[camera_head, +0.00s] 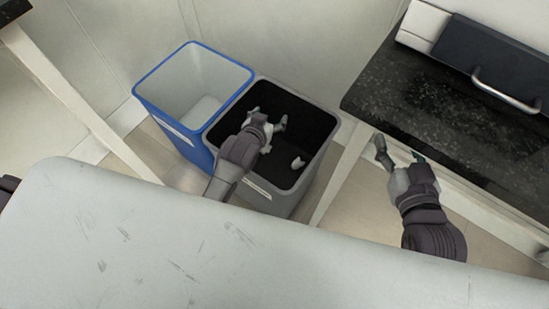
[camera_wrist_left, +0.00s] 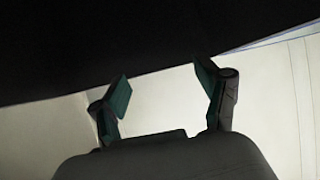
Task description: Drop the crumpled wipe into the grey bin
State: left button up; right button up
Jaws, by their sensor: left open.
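The grey bin (camera_head: 285,203) stands on the floor with a dark interior. A small white crumpled wipe (camera_head: 297,162) shows inside its opening, to the right of my left gripper and apart from it. I cannot tell whether it is falling or resting. My left gripper (camera_head: 268,117) is over the bin's opening with its fingers spread. In the left wrist view the same gripper (camera_wrist_left: 165,88) is open with nothing between its fingers. My right gripper (camera_head: 399,153) is at the right, beside the dark counter, with its fingers apart and no object visible between them.
A blue-rimmed bin (camera_head: 172,132) with a pale interior stands against the grey bin's left side. A black speckled counter (camera_head: 430,110) with a dark handled box (camera_head: 500,60) is at the right. A white table leg (camera_head: 85,105) stands at the left.

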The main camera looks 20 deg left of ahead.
pick_arm(q)
jog(key=shift+s, duration=0.1)
jog(key=d+v, duration=0.1)
jog(key=v, duration=1.1)
jog(key=shift+a, duration=0.5)
